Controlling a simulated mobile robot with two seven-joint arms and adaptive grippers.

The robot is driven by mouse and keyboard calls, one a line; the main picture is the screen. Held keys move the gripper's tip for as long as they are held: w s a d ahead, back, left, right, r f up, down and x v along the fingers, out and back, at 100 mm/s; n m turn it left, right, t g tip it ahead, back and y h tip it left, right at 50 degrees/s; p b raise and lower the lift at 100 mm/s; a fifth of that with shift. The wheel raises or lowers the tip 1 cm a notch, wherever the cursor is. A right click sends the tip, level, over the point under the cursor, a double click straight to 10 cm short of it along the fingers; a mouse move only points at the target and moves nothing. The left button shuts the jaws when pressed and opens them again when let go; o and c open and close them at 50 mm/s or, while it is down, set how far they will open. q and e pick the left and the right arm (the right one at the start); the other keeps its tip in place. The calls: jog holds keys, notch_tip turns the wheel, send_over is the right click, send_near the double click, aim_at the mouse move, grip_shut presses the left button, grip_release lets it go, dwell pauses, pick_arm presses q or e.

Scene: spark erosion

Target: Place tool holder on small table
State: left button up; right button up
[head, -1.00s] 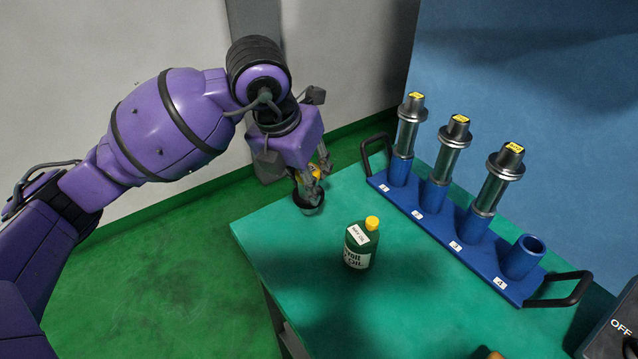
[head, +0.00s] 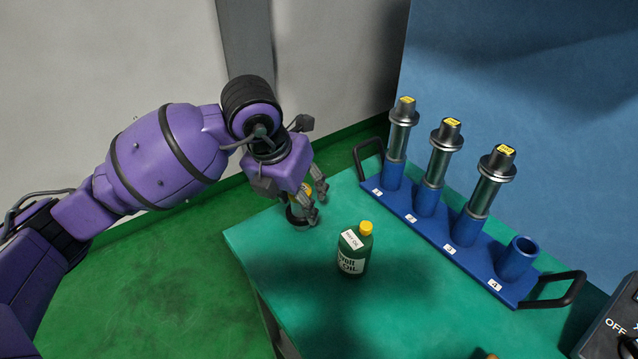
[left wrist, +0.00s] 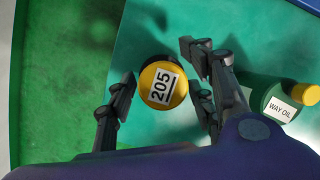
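The tool holder (head: 297,216), with a dark round body and a yellow top, stands near the left corner of the small green table (head: 300,290). Its yellow end, marked 205 (left wrist: 162,85), faces the left wrist camera. My left gripper (head: 313,202) is over it from above. In the left wrist view the gripper's fingers (left wrist: 160,80) lie on both sides of the yellow end, with a gap visible on the right, so they look open around it. The fingers partly hide the holder in the head view. My right gripper is not in view.
A green oil bottle (head: 353,252) with a yellow cap stands close to the right of the gripper. A blue rack (head: 440,240) holds several upright tools; its slot 4 (head: 517,257) is empty. A dark box marked OFF (head: 612,325) is at the lower right.

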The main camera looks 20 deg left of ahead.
pick_arm(q)
jog(key=v, duration=1.2)
jog(key=shift+r+p, duration=0.15)
jog(key=shift+p, duration=0.2)
